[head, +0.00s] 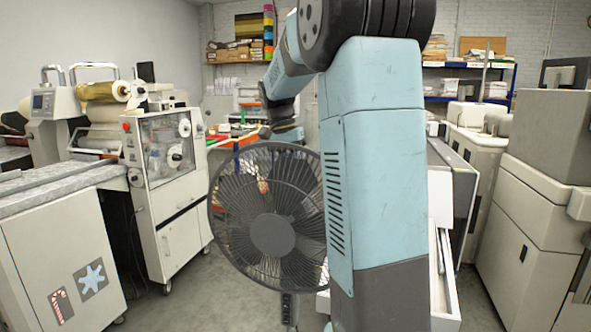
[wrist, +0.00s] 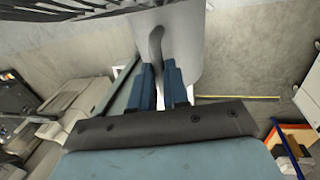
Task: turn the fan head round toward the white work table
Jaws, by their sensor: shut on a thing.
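The dark fan head (head: 272,235) stands in the middle of the head view, its round cage facing my body camera. Part of its cage also shows at the top left of the wrist view (wrist: 60,10). My arm reaches behind the fan, and its fingers are hidden there in the head view. In the wrist view my gripper (wrist: 161,88) has its two blue fingers closed around the lower end of a dark curved handle (wrist: 156,45). I cannot make out the white work table for certain; a white-edged piece (head: 445,300) stands right of my arm, partly hidden.
A white machine cabinet (head: 165,190) on castors stands left of the fan, with a long conveyor unit (head: 60,245) before it. Large beige machines (head: 535,210) fill the right side. An orange-edged bench (head: 232,143) is behind the fan. Grey floor (head: 180,305) is clear at front left.

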